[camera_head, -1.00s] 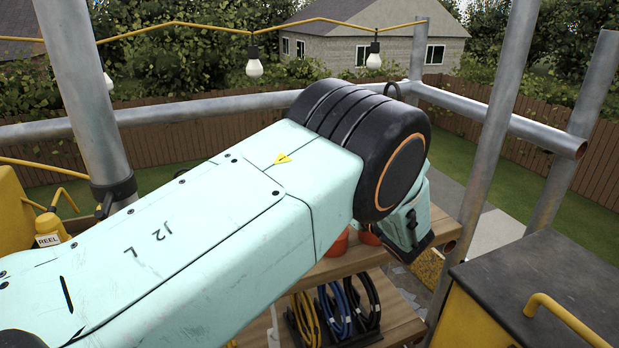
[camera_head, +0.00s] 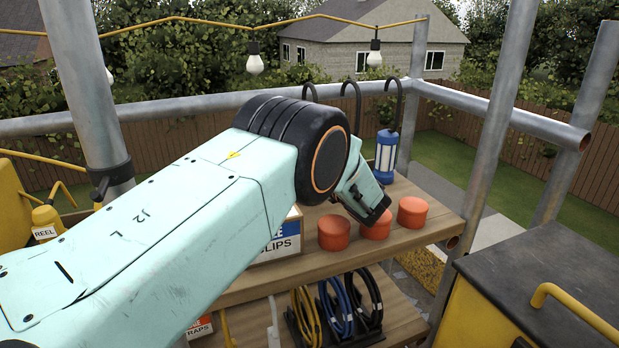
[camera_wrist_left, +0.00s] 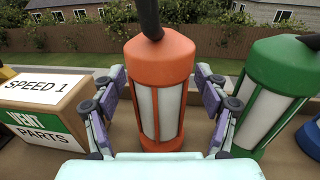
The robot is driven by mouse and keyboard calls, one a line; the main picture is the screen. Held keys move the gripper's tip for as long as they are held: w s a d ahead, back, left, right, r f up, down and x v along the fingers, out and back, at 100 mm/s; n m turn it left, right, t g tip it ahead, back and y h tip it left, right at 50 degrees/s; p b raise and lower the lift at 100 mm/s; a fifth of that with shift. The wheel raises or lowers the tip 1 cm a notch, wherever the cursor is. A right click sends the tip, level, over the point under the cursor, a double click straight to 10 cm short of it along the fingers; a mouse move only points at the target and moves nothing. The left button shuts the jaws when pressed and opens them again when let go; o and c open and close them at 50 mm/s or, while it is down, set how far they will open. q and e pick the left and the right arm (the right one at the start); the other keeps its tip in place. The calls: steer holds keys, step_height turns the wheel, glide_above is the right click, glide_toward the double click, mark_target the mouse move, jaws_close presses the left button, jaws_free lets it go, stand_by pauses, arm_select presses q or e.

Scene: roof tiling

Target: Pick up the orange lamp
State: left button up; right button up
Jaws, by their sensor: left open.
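The orange lamp (camera_wrist_left: 158,60) stands upright in the middle of the left wrist view, with pale panels and a dark hook on top. My left gripper (camera_wrist_left: 160,92) is open, with one finger on each side of the lamp. The lamp is between the fingers; I cannot tell whether they touch it. My right gripper is in neither view.
A green lamp (camera_wrist_left: 275,80) stands close right of my gripper. The blue lamp (camera_head: 386,157) is farther right. A vent parts box (camera_wrist_left: 45,105) sits left. Three orange tubs (camera_head: 334,232) stand on the wooden shelf (camera_head: 425,243). Metal poles (camera_head: 497,120) frame the area.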

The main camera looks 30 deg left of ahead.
arm_select(q)
steer(key=shift+d+r, duration=0.1)
steer(key=shift+c, duration=0.3)
steer(key=shift+s, duration=0.1)
steer(key=shift+c, duration=0.8)
steer(key=c, duration=0.4)
jaws_close()
steer(key=shift+r, duration=0.1)
